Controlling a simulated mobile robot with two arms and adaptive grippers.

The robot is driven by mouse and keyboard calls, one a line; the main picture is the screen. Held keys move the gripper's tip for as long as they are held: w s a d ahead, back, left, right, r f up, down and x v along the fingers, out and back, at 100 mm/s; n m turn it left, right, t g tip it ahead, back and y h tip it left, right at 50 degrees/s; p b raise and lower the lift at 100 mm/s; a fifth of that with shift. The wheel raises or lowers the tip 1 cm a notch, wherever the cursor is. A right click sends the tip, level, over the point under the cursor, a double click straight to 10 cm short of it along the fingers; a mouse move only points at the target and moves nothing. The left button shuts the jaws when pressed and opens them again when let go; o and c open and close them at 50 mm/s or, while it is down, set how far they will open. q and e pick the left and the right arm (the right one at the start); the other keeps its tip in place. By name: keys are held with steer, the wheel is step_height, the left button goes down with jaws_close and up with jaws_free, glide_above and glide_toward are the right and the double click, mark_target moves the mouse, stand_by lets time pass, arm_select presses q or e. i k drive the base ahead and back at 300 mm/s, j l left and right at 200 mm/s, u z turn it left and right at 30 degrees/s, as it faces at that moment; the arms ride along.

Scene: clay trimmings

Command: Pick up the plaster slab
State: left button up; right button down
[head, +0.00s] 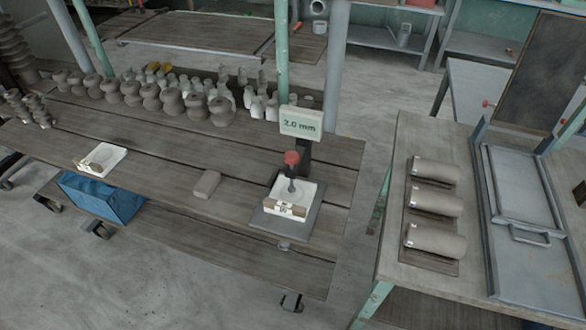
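A white, slab-like piece (108,166) lies flat on the wooden table at the left, with a greyish round shape and a small brown-and-white part at its front edge. A second white slab-like piece (311,190) sits on a dark grey base plate (277,229), under a red-topped gauge (291,158) with a "2.0 mm" sign (301,122). I cannot tell for certain which one is the plaster slab. Neither of my grippers is in view.
A grey-brown block (207,184) lies between the white pieces. Several clay pots (150,97) and white vessels stand at the back. Three clay rolls (436,202) lie on the right table, beside a metal frame. Bare tabletop surrounds the block.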

mark_target(295, 206)
steer(key=i+j+z, duration=0.2)
steer(key=j, duration=0.35)
steer(key=j+z, duration=0.2)
steer(key=j, duration=0.4)
steer(key=i+j+z, duration=0.2)
steer(key=j, duration=0.4)
steer(key=k, duration=0.05)
